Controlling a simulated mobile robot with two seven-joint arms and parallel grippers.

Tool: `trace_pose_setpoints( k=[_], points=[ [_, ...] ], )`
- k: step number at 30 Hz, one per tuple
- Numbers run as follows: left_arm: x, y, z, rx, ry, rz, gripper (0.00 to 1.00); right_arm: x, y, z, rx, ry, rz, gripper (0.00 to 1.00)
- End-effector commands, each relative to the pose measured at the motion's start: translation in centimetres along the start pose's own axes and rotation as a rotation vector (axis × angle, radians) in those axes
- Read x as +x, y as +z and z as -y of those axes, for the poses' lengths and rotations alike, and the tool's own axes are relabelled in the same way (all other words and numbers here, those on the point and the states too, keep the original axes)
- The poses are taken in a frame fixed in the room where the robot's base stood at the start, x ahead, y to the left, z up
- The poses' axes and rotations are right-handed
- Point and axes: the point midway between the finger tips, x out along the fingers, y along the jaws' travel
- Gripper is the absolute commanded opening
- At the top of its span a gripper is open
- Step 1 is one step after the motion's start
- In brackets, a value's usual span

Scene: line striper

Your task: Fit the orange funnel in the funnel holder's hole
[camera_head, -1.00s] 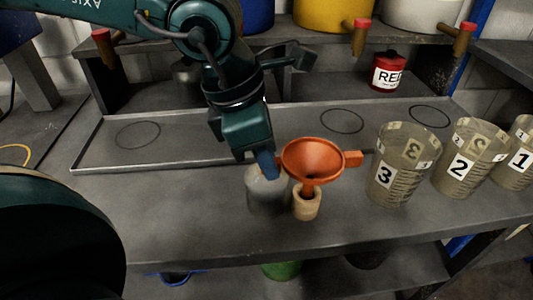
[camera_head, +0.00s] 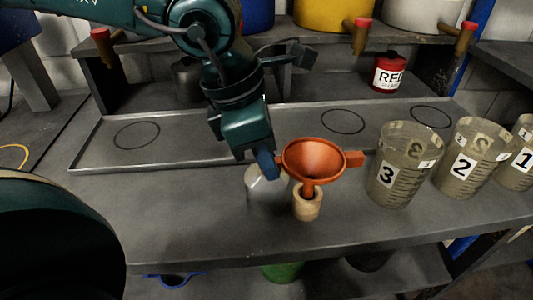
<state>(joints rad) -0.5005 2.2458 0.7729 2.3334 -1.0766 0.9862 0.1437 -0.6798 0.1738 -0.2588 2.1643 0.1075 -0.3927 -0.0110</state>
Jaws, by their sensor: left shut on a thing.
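The orange funnel (camera_head: 318,164) is upright at the centre, its wide mouth facing up and a square tab on its right side. Its spout points down at the funnel holder (camera_head: 307,206), a small beige cylinder on the bench. The spout's lower end meets the holder's top opening in this view; I cannot tell how deep it sits. My left gripper (camera_head: 268,164), with blue fingers, is shut on the funnel's left side. The fingertips and the grip are partly hidden. My right gripper is not in view.
A pale grey cylinder (camera_head: 266,188) stands just left of the holder, below my left gripper. A shallow metal tray (camera_head: 190,152) lies behind.

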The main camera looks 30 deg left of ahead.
Motion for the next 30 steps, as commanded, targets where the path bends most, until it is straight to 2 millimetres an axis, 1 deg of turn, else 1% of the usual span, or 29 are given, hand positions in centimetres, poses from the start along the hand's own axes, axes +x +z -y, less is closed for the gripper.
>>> trace_pose_setpoints(
  k=[17,30],
  points=[
    [0.1,0.0,0.0,0.0,-0.001,-0.001,0.0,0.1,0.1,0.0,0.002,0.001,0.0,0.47],
    [-1.1,0.3,0.0,0.0,0.0,0.0,0.0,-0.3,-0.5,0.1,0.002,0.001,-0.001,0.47]
  ],
)
